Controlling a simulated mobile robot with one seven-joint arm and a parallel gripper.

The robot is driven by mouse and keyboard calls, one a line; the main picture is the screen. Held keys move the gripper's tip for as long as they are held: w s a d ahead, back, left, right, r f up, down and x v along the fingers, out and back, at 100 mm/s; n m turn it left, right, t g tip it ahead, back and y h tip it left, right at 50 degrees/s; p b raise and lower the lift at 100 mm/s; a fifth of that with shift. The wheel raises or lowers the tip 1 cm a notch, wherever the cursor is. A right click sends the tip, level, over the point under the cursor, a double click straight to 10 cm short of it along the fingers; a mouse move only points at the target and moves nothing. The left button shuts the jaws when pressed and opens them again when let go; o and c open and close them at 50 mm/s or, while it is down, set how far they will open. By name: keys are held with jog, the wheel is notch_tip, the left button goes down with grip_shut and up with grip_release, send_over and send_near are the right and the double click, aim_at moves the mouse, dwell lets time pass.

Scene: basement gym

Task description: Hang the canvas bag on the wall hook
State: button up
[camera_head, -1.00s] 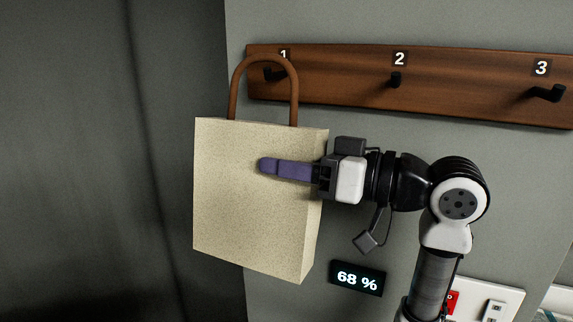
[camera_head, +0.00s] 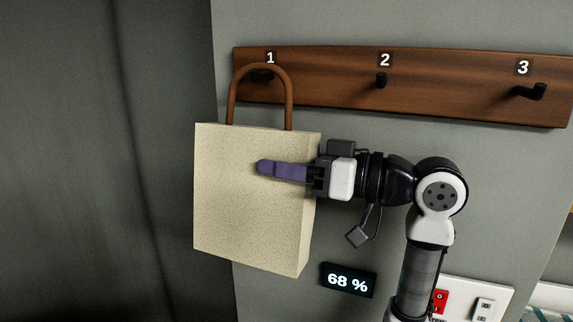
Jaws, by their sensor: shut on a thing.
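The canvas bag (camera_head: 245,215) is beige with a brown arched handle (camera_head: 288,105) and hangs upright, slightly turned. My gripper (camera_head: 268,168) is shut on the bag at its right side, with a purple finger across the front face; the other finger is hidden. The wooden rack (camera_head: 440,88) on the wall carries black hooks labelled 1, 2 and 3. The handle's arch is in front of hook 1 (camera_head: 262,76), which shows partly through the loop just under its top. I cannot tell whether the handle rests on it. Hook 2 (camera_head: 381,80) and hook 3 (camera_head: 531,91) are bare.
A small display (camera_head: 348,280) reading 68 % is on the wall below the bag's right side. A switch panel (camera_head: 465,298) with a red switch is at the lower right, by my arm. The wall's left edge adjoins a dark grey area.

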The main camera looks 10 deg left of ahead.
jog(key=o, duration=1.7)
